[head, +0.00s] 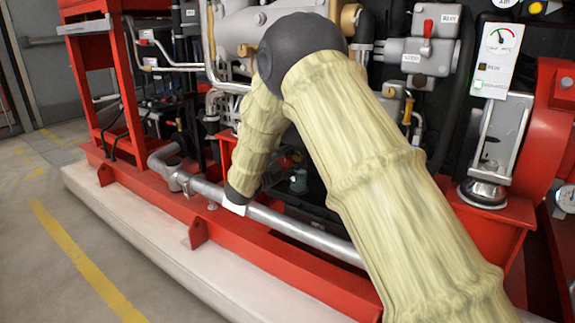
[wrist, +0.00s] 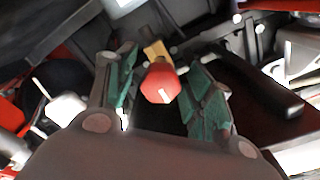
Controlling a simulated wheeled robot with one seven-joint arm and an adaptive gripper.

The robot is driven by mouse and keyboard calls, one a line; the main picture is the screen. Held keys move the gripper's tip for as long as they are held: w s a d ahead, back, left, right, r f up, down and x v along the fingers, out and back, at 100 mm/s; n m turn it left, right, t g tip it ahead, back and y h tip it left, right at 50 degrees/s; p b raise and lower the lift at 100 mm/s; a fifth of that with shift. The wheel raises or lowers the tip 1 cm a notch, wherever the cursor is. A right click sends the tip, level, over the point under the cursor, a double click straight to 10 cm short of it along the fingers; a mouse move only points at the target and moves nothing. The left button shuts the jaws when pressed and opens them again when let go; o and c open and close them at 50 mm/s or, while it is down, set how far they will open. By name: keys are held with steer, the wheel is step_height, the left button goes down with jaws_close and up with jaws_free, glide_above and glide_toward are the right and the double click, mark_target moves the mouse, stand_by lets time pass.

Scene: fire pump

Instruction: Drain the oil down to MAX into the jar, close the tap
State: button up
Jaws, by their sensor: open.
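In the wrist view my gripper (wrist: 163,100) is open, with green pads on its two fingers. A red tap knob (wrist: 160,82) with a pale mark on its face lies between the fingers, apart from both pads as far as I can tell. A brass-coloured stem (wrist: 156,51) shows behind the knob. In the head view my arm reaches down behind the silver pipe, and my gripper (head: 290,180) is only partly visible there, small and dark. A red part (head: 288,160) shows beside it. I cannot make out the jar or an oil level mark in either view.
A silver pipe (head: 290,232) runs along the front of the red base frame (head: 235,248), close below my wrist. A red upright frame (head: 97,75) stands at the left. Gauges and a glass-fronted unit (head: 503,135) stand at the right. The floor at front left is clear.

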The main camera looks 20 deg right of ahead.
steer(key=c, duration=1)
steer(key=shift+c, duration=0.2)
